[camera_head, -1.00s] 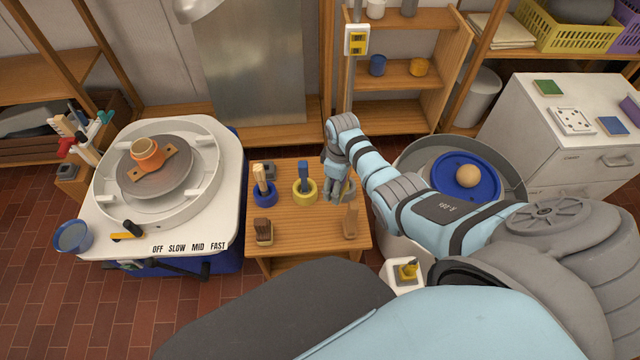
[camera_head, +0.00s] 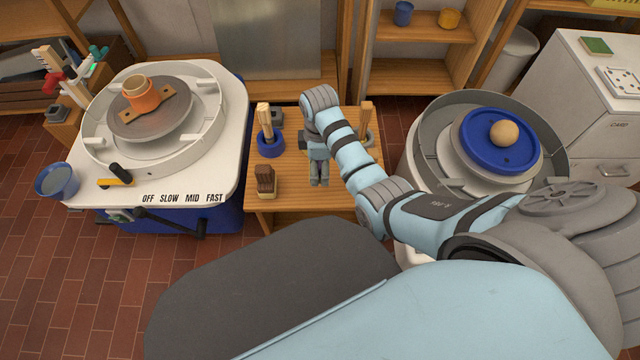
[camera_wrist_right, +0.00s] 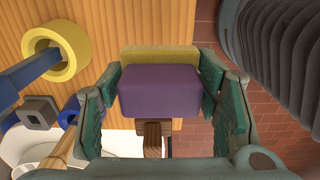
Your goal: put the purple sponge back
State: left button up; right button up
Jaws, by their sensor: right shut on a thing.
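My right gripper (camera_head: 319,176) is over the small wooden table (camera_head: 285,200), pointing down near its front part. In the right wrist view its fingers (camera_wrist_right: 160,95) are shut on the purple sponge (camera_wrist_right: 160,92), one finger on each side. An olive-yellow block or layer (camera_wrist_right: 160,54) shows right beyond the purple face; I cannot tell if it is part of the sponge or a separate thing. Whether the sponge touches the tabletop is unclear. The sponge is hardly visible in the head view. My left gripper is not in view.
A brown brush (camera_head: 265,180) stands left of the gripper. A blue ring holder (camera_head: 271,146) with wooden tools and a yellow ring holder (camera_wrist_right: 57,48) with a blue-handled tool are close by. Pottery wheels stand left (camera_head: 150,110) and right (camera_head: 488,140) of the table.

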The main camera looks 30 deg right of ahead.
aim_at(320, 191)
notch_tip(320, 191, down, 9)
jog(key=b, duration=0.3)
jog(key=shift+f, duration=0.45)
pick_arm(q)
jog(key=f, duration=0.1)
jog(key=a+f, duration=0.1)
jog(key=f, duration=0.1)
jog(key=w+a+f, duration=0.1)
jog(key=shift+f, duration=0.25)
pick_arm(e)
jog(key=shift+r, duration=0.1)
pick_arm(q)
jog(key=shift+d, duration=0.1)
pick_arm(e)
jog(key=shift+f+b, duration=0.25)
jog(key=shift+b, duration=0.05)
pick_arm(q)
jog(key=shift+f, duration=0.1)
pick_arm(e)
jog(key=o, duration=1)
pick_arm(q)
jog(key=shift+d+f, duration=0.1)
pick_arm(e)
jog(key=shift+o, duration=0.2)
